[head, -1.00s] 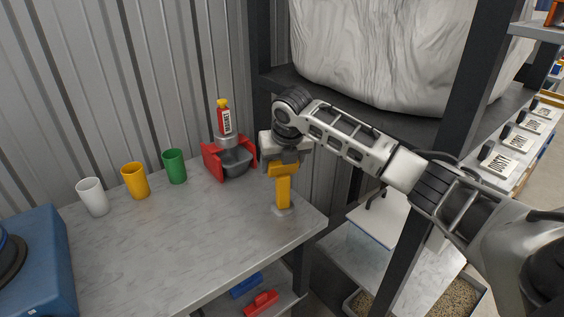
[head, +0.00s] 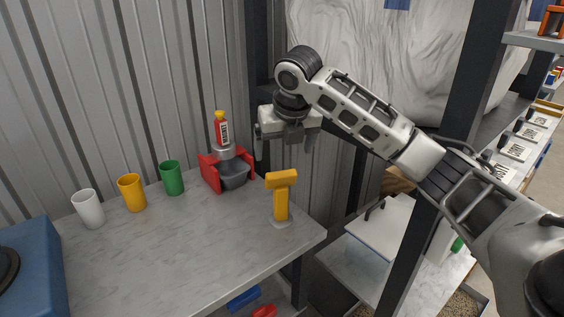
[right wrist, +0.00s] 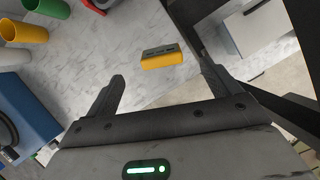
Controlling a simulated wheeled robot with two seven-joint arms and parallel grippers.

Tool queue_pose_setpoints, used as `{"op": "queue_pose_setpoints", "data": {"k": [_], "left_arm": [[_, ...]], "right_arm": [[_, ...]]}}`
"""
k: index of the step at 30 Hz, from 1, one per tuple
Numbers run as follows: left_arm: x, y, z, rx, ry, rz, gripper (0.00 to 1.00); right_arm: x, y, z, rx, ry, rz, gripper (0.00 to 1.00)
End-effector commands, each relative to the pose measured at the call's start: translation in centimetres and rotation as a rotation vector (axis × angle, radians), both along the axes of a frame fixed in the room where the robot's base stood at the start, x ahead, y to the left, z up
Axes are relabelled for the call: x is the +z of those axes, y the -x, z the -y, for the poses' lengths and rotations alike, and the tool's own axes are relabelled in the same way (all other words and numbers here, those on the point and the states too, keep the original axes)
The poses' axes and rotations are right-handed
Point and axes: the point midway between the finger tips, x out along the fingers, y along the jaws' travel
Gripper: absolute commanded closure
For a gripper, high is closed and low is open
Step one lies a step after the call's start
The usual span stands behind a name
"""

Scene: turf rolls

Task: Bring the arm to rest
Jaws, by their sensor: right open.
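My right gripper (head: 293,140) is raised above the right end of the grey worktop (head: 190,255), its fingers pointing down. In the right wrist view its two fingers (right wrist: 160,85) are spread with nothing between them. A yellow T-shaped tool (head: 281,196) stands upright on a small base on the worktop, below and apart from the gripper. In the right wrist view the top of the yellow tool (right wrist: 163,57) shows beyond the fingertips. My left gripper is not in view.
White (head: 88,209), yellow (head: 132,193) and green (head: 172,178) cups stand in a row. A red holder (head: 211,172) with a red bottle (head: 221,128) stands near the wall. A blue box (head: 35,265) is at left. A dark shelf post (head: 470,100) stands close to my right arm.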

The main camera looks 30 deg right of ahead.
Motion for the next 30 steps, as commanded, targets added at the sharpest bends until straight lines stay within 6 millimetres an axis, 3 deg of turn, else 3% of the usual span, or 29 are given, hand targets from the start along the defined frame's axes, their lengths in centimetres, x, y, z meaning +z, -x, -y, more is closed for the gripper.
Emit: {"op": "queue_pose_setpoints", "data": {"k": [6, 23, 26, 30], "left_arm": [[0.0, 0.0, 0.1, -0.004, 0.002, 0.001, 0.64], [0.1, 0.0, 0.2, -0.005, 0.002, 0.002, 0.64], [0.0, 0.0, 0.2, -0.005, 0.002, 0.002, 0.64], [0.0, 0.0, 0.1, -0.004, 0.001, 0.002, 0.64]], "right_arm": [[1.6, 0.6, -0.2, -0.001, 0.0, -0.001, 0.11], [1.3, 0.7, -0.4, -0.005, -0.003, -0.002, 0.11], [-0.5, 1.0, -1.7, -0.045, -0.03, -0.003, 0.11], [-6.3, 2.7, -5.9, -0.221, -0.144, 0.001, 0.11]]}}
